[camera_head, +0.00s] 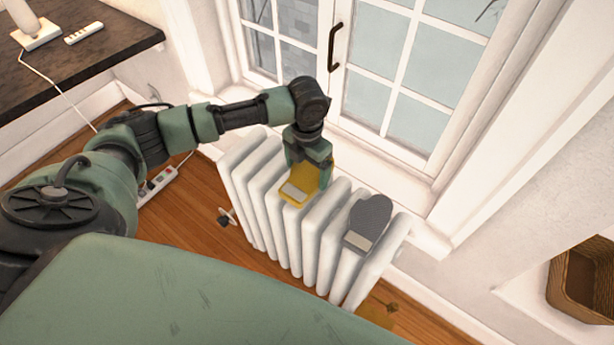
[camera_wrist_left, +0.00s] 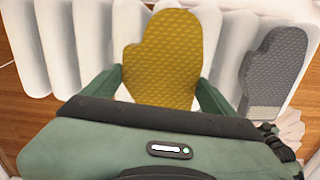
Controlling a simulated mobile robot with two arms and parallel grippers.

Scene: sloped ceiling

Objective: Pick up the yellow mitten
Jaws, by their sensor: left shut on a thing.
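The yellow mitten (camera_head: 299,190) is at the top of the white radiator in the head view, below my left gripper (camera_head: 309,172). My left gripper is shut on the mitten, with one finger on each side of it. In the left wrist view the yellow mitten (camera_wrist_left: 165,58) shows its patterned face between the two green fingers of the left gripper (camera_wrist_left: 160,88). I cannot tell whether the mitten still touches the radiator.
A grey mitten (camera_head: 369,219) lies on the white radiator (camera_head: 262,205) to the right. A window with a dark handle (camera_head: 334,48) is behind. A dark tabletop (camera_head: 95,40) is at the upper left, a power strip (camera_head: 157,186) on the floor, and a wicker basket (camera_head: 583,283) at the right.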

